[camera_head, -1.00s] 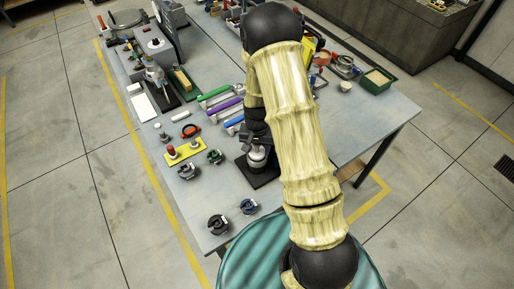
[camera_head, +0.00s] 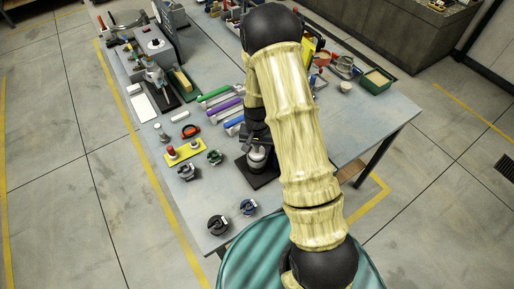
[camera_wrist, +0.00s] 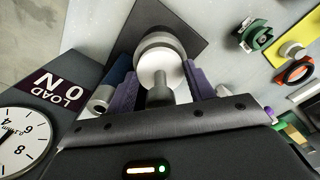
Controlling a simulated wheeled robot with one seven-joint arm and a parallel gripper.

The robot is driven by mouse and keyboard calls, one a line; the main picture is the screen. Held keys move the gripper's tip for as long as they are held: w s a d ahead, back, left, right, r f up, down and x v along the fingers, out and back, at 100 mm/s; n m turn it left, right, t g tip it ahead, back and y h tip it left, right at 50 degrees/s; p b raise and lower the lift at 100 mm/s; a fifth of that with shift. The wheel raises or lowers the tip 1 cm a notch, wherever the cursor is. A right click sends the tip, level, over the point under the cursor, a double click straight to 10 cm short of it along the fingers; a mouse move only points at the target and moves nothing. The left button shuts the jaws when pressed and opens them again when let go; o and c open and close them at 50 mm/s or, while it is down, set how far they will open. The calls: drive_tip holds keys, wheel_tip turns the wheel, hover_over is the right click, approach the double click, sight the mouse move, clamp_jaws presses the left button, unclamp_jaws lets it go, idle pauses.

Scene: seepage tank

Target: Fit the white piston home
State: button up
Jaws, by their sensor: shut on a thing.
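A grey-white round cylinder (camera_wrist: 160,42) lies right behind the piston on a black plate (camera_wrist: 190,22). The piston is in line with this cylinder, but I cannot tell how deep it sits. In the head view my gripper (camera_head: 257,136) is above the black plate (camera_head: 262,180), and my arm hides part of it.
A dark block with a dial (camera_wrist: 22,140) is close at the left in the wrist view. A yellow plate (camera_head: 185,152) with knobs, several small dark clamps (camera_head: 217,224) and coloured bars (camera_head: 225,105) lie left of my gripper.

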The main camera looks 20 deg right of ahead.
drive_tip(key=shift+f+b, duration=0.6)
drive_tip(key=shift+f, duration=0.2)
idle(0.4)
drive_tip(key=shift+r+p, duration=0.65)
drive_tip(key=shift+r, duration=0.25)
drive_tip(key=shift+s, duration=0.15)
drive_tip(key=shift+f+b, duration=0.9)
drive_tip(key=shift+f, duration=0.15)
idle(0.8)
drive_tip(key=shift+r, duration=0.25)
drive_tip(key=shift+r+p, duration=0.65)
drive_tip(key=shift+p, duration=0.05)
drive_tip(key=shift+r, duration=0.15)
